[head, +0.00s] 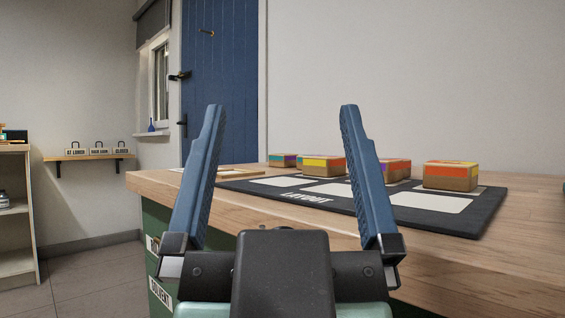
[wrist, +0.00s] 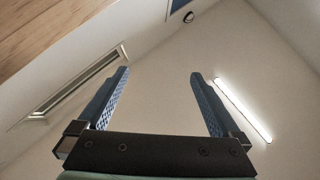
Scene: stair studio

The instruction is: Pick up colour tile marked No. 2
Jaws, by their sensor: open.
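Several small box-like blocks with coloured tops stand on a dark layout mat (head: 470,222) on the wooden bench. One at the right is orange and yellow (head: 451,176). A yellow and red one (head: 322,167) shows between my fingers. A purple and orange one (head: 397,171) stands just right of my right finger. A teal and purple one (head: 283,160) is farther back. No number is readable on any of them, so I cannot tell which is No. 2. My gripper (head: 280,108) is open and empty in front of the bench.
The wooden bench top (head: 525,262) has a near edge in front of my gripper and bare wood at right. The mat has pale rectangles and the word LAYOUT. A small wall shelf (head: 90,157) with signs and a blue door (head: 222,75) are behind.

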